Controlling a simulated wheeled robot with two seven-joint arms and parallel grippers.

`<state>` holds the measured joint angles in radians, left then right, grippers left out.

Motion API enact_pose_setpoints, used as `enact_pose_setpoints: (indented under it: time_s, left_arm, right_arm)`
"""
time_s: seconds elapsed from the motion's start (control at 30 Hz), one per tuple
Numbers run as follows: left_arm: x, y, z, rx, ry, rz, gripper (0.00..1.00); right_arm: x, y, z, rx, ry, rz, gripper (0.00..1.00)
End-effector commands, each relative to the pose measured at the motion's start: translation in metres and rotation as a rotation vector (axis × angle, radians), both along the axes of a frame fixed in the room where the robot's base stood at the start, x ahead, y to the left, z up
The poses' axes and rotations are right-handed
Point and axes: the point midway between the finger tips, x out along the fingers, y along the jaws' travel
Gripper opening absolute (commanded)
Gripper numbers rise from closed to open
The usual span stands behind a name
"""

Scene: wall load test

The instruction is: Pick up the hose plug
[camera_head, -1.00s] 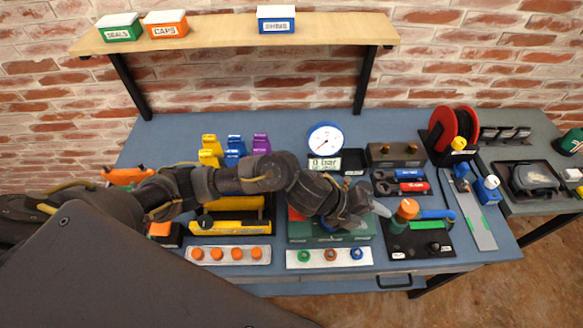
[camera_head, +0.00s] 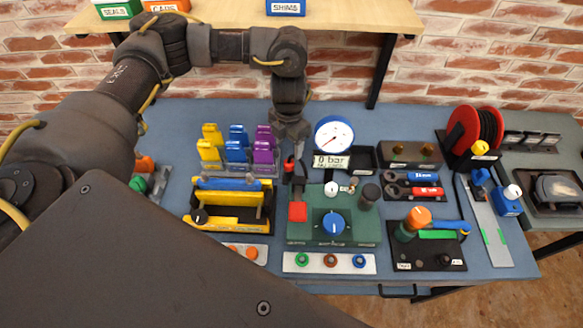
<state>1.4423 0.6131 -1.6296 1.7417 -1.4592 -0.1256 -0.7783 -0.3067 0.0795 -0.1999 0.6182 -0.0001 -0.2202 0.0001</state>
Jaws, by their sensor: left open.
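My left gripper (camera_head: 294,178) points down, open, behind the green test unit (camera_head: 352,235) and left of the white gauge (camera_head: 334,135). A small dark and red piece shows at its fingertips; I cannot tell whether they touch it. No part is clearly marked as the hose plug. A red hose reel (camera_head: 466,131) with black hose stands at the right, with a yellow-topped piece (camera_head: 480,148) at its front. A blue block with a white knob (camera_head: 508,198) stands in front of it. My right gripper is not in view.
Yellow, blue and purple clips (camera_head: 237,150) stand left of the gripper. A yellow pump-like unit (camera_head: 228,212) lies in front of them. The shelf (camera_head: 235,30) holds labelled boxes. A black tray (camera_head: 428,262) holds an orange-topped tool (camera_head: 418,217). The back left of the bench is clear.

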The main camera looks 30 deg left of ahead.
Motion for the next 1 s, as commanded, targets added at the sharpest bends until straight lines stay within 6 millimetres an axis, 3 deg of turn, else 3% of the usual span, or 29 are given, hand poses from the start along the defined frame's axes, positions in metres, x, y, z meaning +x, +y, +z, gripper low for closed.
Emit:
enact_pose_setpoints:
  time_s: [0.2, 0.47, 0.8, 1.0]
  left_arm:
    - [0.000, -0.002, -0.030, -0.002, 0.002, -0.001, 0.56]
    - [-0.001, -0.002, -0.038, -0.001, 0.000, -0.002, 0.56]
    - [-0.006, -0.003, -0.079, -0.001, 0.003, -0.001, 0.56]
    - [-0.005, -0.003, -0.088, -0.002, -0.002, -0.002, 0.56]
  right_arm:
    - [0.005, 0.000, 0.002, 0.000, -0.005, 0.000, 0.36]
    - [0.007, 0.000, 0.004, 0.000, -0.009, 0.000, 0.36]
    - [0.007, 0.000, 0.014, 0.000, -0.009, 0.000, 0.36]
    - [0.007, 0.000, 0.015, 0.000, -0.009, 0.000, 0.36]
